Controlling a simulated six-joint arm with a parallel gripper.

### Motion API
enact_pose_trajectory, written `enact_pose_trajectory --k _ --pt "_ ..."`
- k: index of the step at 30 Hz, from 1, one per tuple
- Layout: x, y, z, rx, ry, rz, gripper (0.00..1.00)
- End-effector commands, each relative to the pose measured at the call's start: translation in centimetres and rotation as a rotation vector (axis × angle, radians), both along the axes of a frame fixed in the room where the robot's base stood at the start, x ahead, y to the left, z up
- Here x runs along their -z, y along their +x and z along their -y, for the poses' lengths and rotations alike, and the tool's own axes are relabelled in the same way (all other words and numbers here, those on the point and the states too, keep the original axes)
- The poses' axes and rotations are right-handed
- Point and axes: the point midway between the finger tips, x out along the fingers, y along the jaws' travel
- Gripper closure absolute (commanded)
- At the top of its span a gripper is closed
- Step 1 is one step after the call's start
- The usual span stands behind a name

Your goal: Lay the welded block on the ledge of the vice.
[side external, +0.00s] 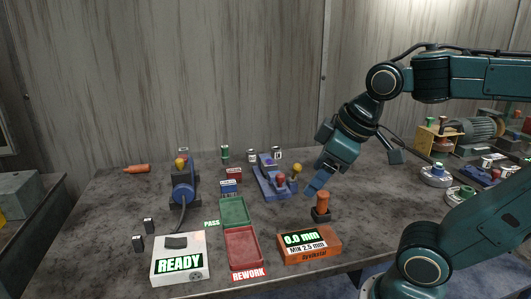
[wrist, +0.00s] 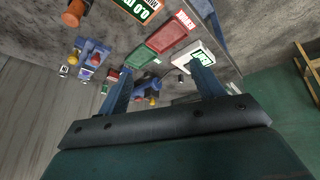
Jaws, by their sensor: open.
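The blue vice (side external: 270,186) stands mid-table, with red and yellow knobs on it; it also shows at the upper left of the wrist view (wrist: 95,48). I cannot tell for sure which piece is the welded block. Small labelled blocks stand left of the vice: a red one (side external: 233,174) and a blue one (side external: 227,187).
An orange cylinder on a dark base (side external: 322,203) stands close below my gripper. A green tray (side external: 234,211), a red tray (side external: 243,249), a READY box (side external: 180,262) and an orange gauge (side external: 309,245) line the front. A blue machine (side external: 183,191) with a cable stands left.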

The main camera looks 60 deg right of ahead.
Motion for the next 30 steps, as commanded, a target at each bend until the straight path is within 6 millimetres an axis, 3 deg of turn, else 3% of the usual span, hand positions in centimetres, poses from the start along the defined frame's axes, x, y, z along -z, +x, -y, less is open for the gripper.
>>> enact_pose_trajectory --k 3,9,30 --pt "0.7 -1.7 -0.7 0.089 0.066 0.01 0.33" --pt "1.4 -2.9 -1.2 0.174 0.124 0.014 0.33" --pt "1.4 -3.0 -1.2 0.183 0.13 0.013 0.33"
